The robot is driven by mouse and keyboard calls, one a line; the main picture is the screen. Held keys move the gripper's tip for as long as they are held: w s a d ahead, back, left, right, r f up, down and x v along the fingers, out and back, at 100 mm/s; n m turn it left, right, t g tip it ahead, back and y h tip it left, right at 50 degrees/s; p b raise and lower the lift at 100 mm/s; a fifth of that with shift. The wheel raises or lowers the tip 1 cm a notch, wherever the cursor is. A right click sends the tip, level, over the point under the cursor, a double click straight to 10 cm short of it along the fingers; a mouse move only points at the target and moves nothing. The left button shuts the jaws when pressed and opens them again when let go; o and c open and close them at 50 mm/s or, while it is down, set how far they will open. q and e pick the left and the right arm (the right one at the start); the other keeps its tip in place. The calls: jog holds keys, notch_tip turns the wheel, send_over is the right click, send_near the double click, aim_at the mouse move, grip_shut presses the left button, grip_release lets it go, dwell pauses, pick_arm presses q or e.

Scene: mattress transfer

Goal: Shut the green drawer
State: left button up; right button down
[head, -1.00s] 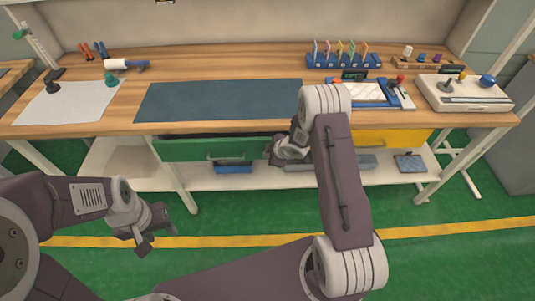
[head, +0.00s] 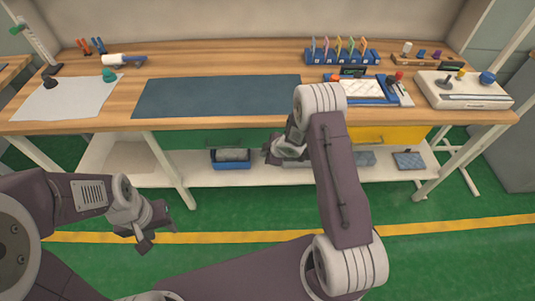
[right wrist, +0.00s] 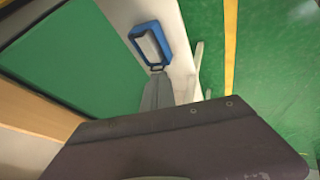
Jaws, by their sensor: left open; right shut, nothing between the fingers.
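The green drawer (head: 205,139) is under the front edge of the bench, left of centre. Its front shows just below the bench top, with no open interior visible. In the right wrist view its green front (right wrist: 75,55) fills the upper left. My right gripper (head: 269,152) is shut and empty at the right end of the drawer front; I cannot tell whether it touches. My forearm hides what lies right of it. My left gripper (head: 160,236) is open and empty, low in front of the bench at the left, away from the drawer.
A yellow drawer (head: 400,134) is to the right under the bench. A blue bin (head: 231,164) stands on the lower shelf (head: 285,178); it also shows in the right wrist view (right wrist: 150,42). The bench top (head: 225,62) holds a dark mat and tools. The floor in front is clear.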

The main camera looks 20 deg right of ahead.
jog(key=p+v, duration=0.2)
jog(key=v, duration=0.9)
jog(key=s+a+r+m+t+h, duration=0.1)
jog(key=a+r+m+t, duration=0.2)
jog(key=r, duration=0.9)
pick_arm(q)
jog(key=shift+s+r, duration=0.2)
jog(key=shift+r, duration=0.35)
jog(key=shift+s+r, duration=0.15)
jog(key=shift+r, duration=0.4)
pick_arm(e)
jog(key=s+f+m+g+h, duration=0.1)
jog(key=s+f+m+g, duration=0.2)
jog(key=s+m+g, duration=0.5)
jog(key=s+m, duration=0.3)
jog(key=s, duration=0.9)
jog(key=shift+f+h, duration=0.3)
jog(key=shift+f, duration=0.05)
